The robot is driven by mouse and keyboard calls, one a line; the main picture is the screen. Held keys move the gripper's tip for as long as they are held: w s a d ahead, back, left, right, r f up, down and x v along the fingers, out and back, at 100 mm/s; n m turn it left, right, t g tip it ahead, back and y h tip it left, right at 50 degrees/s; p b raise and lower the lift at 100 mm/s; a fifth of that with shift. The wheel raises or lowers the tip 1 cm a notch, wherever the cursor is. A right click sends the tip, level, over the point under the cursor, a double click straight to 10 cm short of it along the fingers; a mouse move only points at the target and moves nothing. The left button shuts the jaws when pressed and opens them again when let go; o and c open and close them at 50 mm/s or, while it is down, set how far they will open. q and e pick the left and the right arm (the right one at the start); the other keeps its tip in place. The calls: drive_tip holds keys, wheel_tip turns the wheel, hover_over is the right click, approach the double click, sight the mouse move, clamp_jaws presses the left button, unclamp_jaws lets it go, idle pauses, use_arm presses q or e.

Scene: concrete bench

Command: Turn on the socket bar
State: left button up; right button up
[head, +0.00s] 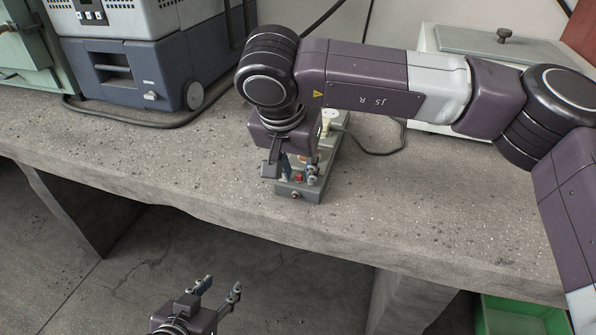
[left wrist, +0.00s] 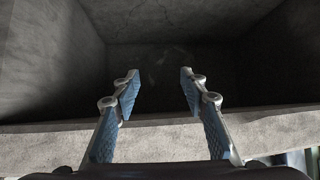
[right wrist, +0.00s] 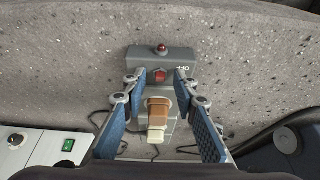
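The grey socket bar (head: 318,190) lies on the concrete bench, its near end close to the front edge. The right wrist view shows the bar (right wrist: 180,55) with a small dark-red lamp (right wrist: 162,48) at its end, a red switch (right wrist: 160,74) behind it, and a brown and cream plug (right wrist: 158,120) further along. My right gripper (head: 298,176) is open over the near part of the bar, its fingers on either side of the switch and plug in the right wrist view (right wrist: 155,82). My left gripper (head: 222,287) is open and empty, in front of and below the bench edge.
A blue-grey machine (head: 140,75) stands at the back left, beside a green case (head: 30,60). A white box with a grey lid (head: 490,45) is behind my right arm. Cables run along the bench. The bench front (head: 130,180) is clear left of the bar.

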clamp_jaws()
idle(0.4)
